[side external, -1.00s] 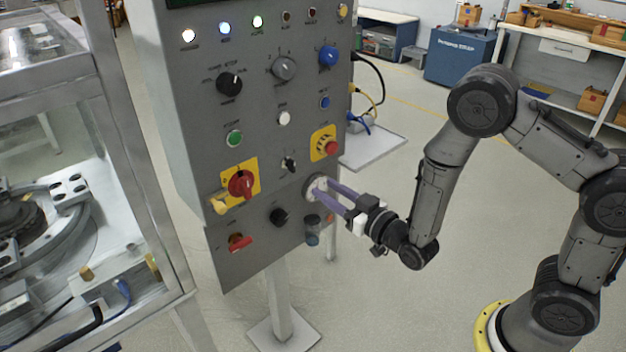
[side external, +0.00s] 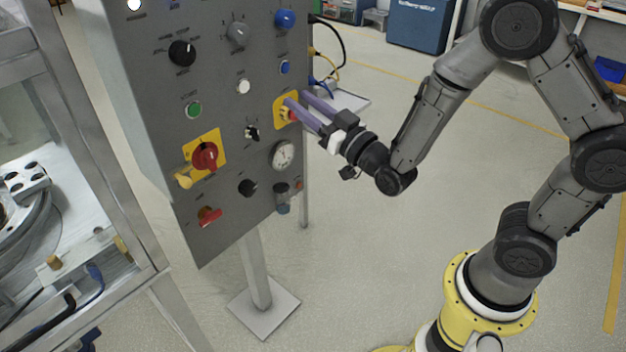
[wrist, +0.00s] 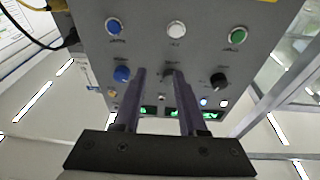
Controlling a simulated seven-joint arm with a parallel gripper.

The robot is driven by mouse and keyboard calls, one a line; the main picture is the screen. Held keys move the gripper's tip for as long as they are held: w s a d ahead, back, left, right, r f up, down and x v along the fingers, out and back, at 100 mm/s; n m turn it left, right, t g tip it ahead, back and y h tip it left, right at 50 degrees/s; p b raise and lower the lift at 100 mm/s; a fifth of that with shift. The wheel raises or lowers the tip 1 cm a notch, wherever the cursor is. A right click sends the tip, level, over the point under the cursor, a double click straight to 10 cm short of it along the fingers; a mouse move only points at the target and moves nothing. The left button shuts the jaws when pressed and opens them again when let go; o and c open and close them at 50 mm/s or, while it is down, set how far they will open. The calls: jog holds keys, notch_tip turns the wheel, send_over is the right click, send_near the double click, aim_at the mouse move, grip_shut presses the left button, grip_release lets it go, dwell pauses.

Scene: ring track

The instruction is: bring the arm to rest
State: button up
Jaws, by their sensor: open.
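My gripper (side external: 294,101) has two purple fingers and is open, with nothing seen between them. In the side view the fingers point at the grey control panel (side external: 225,135) and overlap the red button on its yellow plate (side external: 280,122). I cannot tell if they touch it. In the wrist view my gripper (wrist: 155,72) shows two spaced fingers, with the panel (wrist: 200,52) beyond. My arm is bent, its wrist close to the panel.
A round gauge (side external: 283,155) and a red-handled switch (side external: 205,157) sit lower on the panel. Several knobs and buttons cover its face. A metal-framed machine (side external: 75,250) stands at left. The floor between panel and arm base is clear.

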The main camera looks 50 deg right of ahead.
jog(key=s+d+r+g+y, duration=0.15)
jog(key=s+r+g, duration=0.4)
jog(key=r, duration=0.75)
jog(key=s+f+g, duration=0.4)
jog(key=s+f, duration=0.2)
jog(key=s, duration=0.5)
jog(key=s+f+n+g, duration=0.1)
jog(key=s+f+g, duration=0.4)
jog(key=s, duration=0.5)
notch_tip(320, 180, down, 2)
jog(key=shift+s+d+f, duration=0.2)
jog(key=shift+s+d, duration=0.15)
jog(key=shift+d, duration=0.1)
jog(key=shift+o, duration=0.3)
jog(key=shift+g+h, duration=0.25)
